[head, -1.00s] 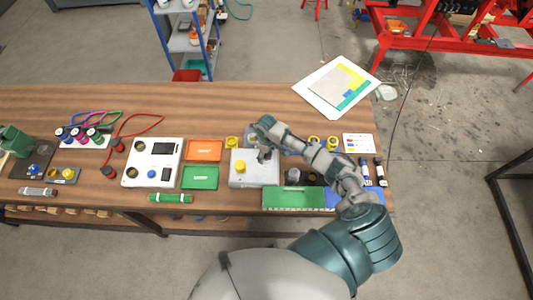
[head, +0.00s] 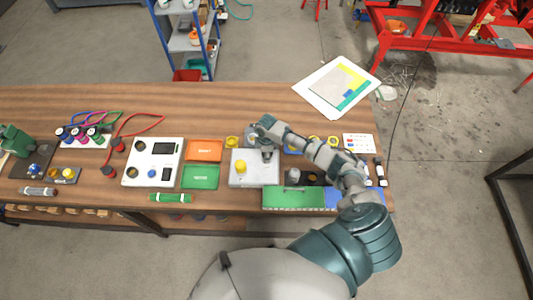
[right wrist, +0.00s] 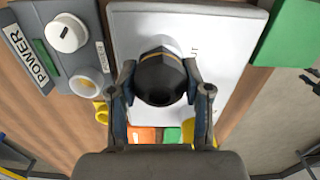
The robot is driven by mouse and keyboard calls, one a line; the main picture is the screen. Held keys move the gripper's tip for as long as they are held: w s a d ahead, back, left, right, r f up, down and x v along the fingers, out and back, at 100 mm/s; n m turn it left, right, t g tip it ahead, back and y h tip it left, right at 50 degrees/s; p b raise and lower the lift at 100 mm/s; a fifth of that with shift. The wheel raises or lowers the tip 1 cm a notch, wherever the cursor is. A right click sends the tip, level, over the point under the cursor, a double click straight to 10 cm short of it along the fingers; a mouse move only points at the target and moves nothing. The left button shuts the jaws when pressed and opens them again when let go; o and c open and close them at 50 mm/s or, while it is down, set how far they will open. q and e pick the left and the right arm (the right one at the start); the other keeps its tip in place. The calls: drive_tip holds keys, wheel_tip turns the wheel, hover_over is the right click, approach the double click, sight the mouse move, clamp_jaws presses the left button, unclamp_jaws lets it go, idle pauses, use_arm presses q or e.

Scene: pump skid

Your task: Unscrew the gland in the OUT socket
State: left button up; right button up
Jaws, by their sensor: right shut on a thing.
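The white box (head: 239,179) stands on the bench in the head view, with a yellow gland (head: 240,167) on its left part. My right gripper (head: 266,153) is over the right part of this box. In the right wrist view, my right gripper (right wrist: 163,95) is shut on a black hex gland (right wrist: 160,72), one finger on each side. The gland sits against the white box face (right wrist: 225,50), where part of a label shows beside it. The full label and the thread are hidden. The yellow gland (right wrist: 188,130) is partly hidden by a finger. My left gripper is out of view.
Orange (head: 204,150) and green (head: 200,177) trays lie left of the box. A long green tray (head: 293,198) is at the front edge. A grey POWER unit (right wrist: 75,60) with a white knob is close beside the box in the wrist view. The back of the bench is largely clear.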

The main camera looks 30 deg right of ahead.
drive_tip(key=shift+n, duration=0.9)
drive_tip(key=o, duration=1.2)
drive_tip(key=shift+d+r, duration=0.1)
drive_tip(key=shift+r, duration=0.1)
wheel_tip(320, 180, up, 11)
drive_tip(key=shift+w+r, duration=0.1)
drive_tip(key=shift+r, duration=0.1)
